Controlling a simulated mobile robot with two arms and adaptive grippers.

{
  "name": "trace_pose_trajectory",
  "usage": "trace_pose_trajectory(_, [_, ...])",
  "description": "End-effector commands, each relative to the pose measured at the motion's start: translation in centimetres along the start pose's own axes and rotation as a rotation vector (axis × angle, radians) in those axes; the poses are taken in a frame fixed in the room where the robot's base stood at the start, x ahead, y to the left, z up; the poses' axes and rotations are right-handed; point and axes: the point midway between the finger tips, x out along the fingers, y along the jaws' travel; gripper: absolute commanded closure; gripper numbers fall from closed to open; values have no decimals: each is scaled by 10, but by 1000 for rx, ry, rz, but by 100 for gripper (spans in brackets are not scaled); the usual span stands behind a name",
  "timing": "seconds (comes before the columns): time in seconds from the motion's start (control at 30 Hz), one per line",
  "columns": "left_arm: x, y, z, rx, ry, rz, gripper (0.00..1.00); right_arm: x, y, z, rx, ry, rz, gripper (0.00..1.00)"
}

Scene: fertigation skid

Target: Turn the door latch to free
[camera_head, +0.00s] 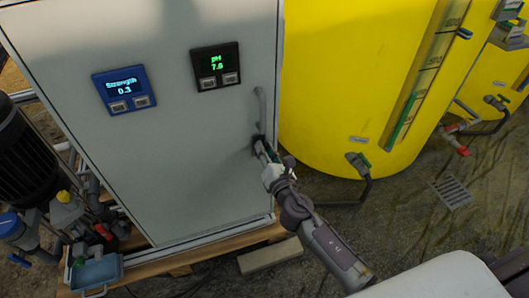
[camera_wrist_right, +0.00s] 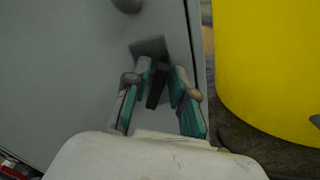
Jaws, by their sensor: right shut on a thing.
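The cabinet door (camera_head: 180,130) is a flat light grey panel. Near its right edge is the latch (camera_head: 257,141), dark and mostly hidden by my gripper in the head view. In the wrist view the latch (camera_wrist_right: 149,47) shows a grey plate with a dark lever hanging down from it, tilted slightly. My right gripper (camera_head: 264,153) reaches it from the lower right. In the wrist view its teal-padded fingers (camera_wrist_right: 161,78) stand on both sides of the lever and are shut on it. My left gripper is not in view.
A grey door handle (camera_head: 261,106) is just above the latch. A blue strength display (camera_head: 124,90) and a black pH display (camera_head: 215,65) are on the door. A yellow tank (camera_head: 340,80) stands close to the right. Pump and piping (camera_head: 70,215) are at left.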

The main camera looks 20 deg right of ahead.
Motion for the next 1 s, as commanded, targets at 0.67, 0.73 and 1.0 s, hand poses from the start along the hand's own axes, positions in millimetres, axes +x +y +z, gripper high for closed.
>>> trace_pose_trajectory(0.67, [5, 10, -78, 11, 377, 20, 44, 0, -8, -3, 643, -1, -1, 100])
trace_pose_trajectory(0.73, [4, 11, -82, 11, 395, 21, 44, 0, -9, -4, 704, -1, -2, 100])
trace_pose_trajectory(1.0, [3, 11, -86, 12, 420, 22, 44, 0, -11, -5, 894, -1, -3, 100])
